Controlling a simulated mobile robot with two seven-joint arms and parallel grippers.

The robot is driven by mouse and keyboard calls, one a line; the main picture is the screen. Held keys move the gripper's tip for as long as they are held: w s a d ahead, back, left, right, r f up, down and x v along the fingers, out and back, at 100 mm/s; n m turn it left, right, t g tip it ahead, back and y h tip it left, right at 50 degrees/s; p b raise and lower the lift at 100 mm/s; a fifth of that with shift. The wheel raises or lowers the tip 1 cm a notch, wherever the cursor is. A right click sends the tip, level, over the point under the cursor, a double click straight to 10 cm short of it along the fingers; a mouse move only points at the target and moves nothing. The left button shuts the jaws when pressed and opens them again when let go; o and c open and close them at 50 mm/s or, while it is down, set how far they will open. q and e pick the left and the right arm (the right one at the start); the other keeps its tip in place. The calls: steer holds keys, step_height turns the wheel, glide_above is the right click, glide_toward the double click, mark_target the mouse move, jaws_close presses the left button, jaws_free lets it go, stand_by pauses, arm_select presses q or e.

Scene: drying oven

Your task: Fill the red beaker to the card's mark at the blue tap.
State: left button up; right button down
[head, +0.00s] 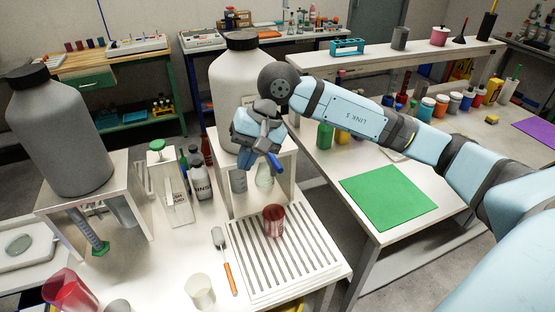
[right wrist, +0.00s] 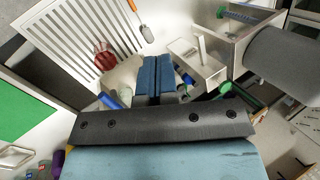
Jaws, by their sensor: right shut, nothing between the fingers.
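The red beaker (head: 273,221) stands upright on the slatted white drain tray (head: 317,262), in front of the stand with the pale jug (head: 232,88). It also shows in the right wrist view (right wrist: 104,58). Its liquid level cannot be made out. The blue tap handle (head: 276,165) shows beside my right gripper (head: 256,150), above and behind the beaker. My right gripper's fingers (right wrist: 155,76) are shut and empty; whether they touch the handle is unclear. My arm hides the tap body. I cannot make out the card or its mark. My left gripper is out of view.
A grey jug (head: 62,135) with a green tap (head: 101,248) stands at left. Another reddish vessel (head: 70,290) and a clear beaker (head: 200,292) are near the front edge. An orange-handled tool (head: 227,275) lies left of the tray. A green mat (head: 388,197) lies on the right table.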

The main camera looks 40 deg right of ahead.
mark_target(276, 162)
steer(key=w+d+r+n+t+h, duration=0.2)
steer(key=d+r+h, duration=0.3)
steer(key=d, duration=0.6)
steer(key=shift+w+r+h+b, duration=0.35)
steer(key=shift+h+b, duration=0.1)
steer(key=shift+h, duration=0.15)
steer(key=x, duration=0.4)
steer(key=p+x, duration=0.1)
steer(key=x, duration=0.4)
steer(key=p+x, duration=0.1)
steer(key=x, duration=0.4)
steer(key=shift+s+a, duration=0.2)
steer(key=shift+s, duration=0.2)
